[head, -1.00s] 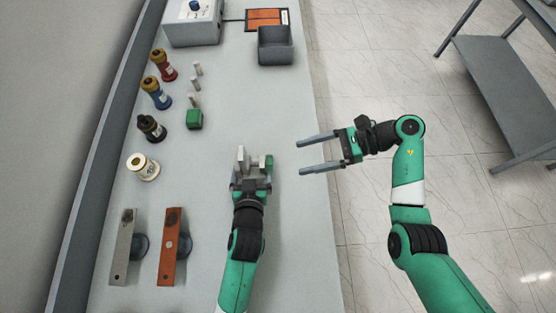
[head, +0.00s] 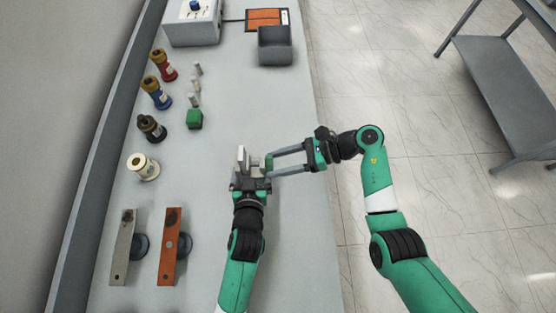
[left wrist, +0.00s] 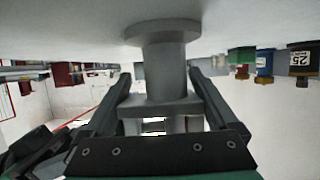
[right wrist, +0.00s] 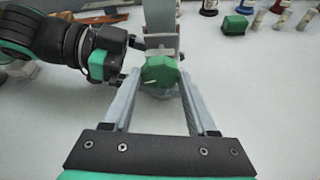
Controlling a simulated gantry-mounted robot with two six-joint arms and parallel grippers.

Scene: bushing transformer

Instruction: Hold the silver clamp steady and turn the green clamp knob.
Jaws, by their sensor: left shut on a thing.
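The silver clamp (head: 241,158) stands on the table at the front middle. My left gripper (head: 250,182) is shut on it; in the left wrist view the fingers lie on both sides of the clamp's grey body (left wrist: 165,75). The green clamp knob (right wrist: 161,70) is on the clamp's right side and also shows in the head view (head: 269,162). My right gripper (head: 272,165) has come in from the right and is open, with one finger on each side of the knob in the right wrist view. I cannot tell whether the fingers touch the knob.
Several bushings, among them a white one (head: 143,167) and a black one (head: 151,127), stand along the left. A grey plate (head: 123,247) and an orange plate (head: 173,247) lie front left. A green block (head: 194,119) and a grey bin (head: 275,46) are farther back.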

